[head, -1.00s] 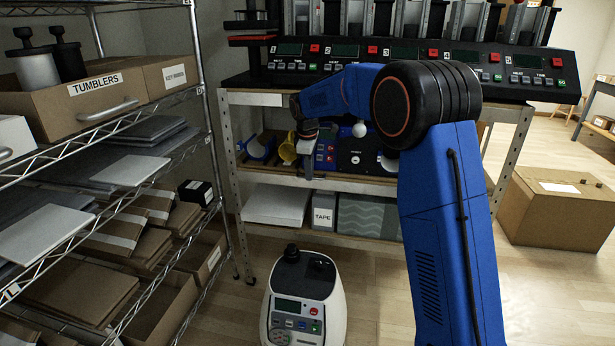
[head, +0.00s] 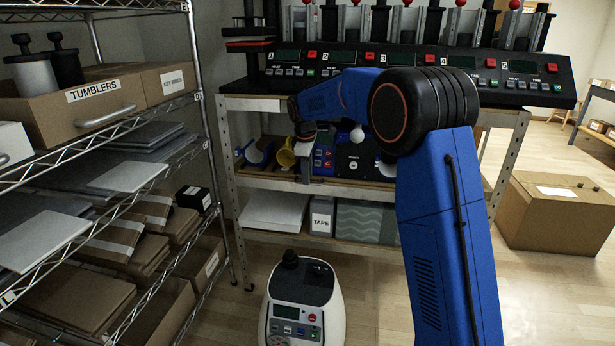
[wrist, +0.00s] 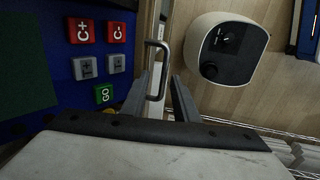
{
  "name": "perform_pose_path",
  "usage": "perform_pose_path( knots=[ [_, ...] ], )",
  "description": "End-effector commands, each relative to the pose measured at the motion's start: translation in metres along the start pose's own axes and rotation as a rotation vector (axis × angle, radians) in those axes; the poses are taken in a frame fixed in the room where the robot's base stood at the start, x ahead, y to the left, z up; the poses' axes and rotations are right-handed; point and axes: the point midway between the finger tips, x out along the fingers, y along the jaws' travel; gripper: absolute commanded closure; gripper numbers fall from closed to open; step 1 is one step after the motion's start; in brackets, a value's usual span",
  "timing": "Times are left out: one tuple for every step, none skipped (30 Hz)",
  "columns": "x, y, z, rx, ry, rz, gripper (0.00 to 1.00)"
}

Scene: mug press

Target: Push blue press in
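The blue press (head: 323,162) sits on the middle shelf under the long bench of presses. Its blue panel (wrist: 62,95), with red, grey and green buttons, fills the left of the wrist view. My gripper (head: 305,172) is in front of the left side of the blue press. In the wrist view my gripper (wrist: 158,88) shows two grey fingers spread apart. A metal loop handle (wrist: 155,72) shows between and just beyond the fingers. I cannot tell whether they touch it. In the head view my wrist hides part of the press.
A yellow mug-shaped part (head: 286,155) and a blue one (head: 258,152) lie left of the press. A white floor machine (head: 303,300) stands in front of the shelf. A wire rack (head: 196,95) is at left and a cardboard box (head: 552,215) at right.

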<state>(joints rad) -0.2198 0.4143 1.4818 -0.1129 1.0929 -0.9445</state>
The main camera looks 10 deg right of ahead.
Motion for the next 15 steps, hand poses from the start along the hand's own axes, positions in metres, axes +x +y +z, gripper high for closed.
perform_pose_path(
  knots=[
    [-0.007,0.0,0.0,0.0,0.001,0.002,0.73],
    [-0.012,0.0,0.0,0.0,0.001,0.001,0.73],
    [-0.019,0.0,0.0,0.0,0.001,0.002,0.73],
    [-0.025,0.0,0.0,0.0,0.002,0.002,0.73],
    [-0.031,0.0,0.0,0.0,0.002,0.003,0.73],
    [-0.04,0.0,-0.001,0.0,0.002,0.003,0.73],
    [-0.045,0.0,-0.001,0.0,0.002,0.003,0.73],
    [-0.051,0.0,0.0,-0.001,0.002,0.002,0.73],
    [-0.059,0.001,-0.001,-0.001,0.002,0.003,0.73],
    [-0.065,0.001,-0.001,-0.001,0.002,0.003,0.73],
    [-0.071,0.0,-0.001,-0.001,0.001,0.002,0.73],
    [-0.079,0.0,-0.001,-0.001,0.002,0.003,0.73],
    [-0.085,0.001,-0.001,0.0,0.002,0.003,0.73],
    [-0.091,0.001,0.0,0.0,0.002,0.003,0.73],
    [-0.099,0.001,0.0,0.0,0.002,0.004,0.73]
  ],
)
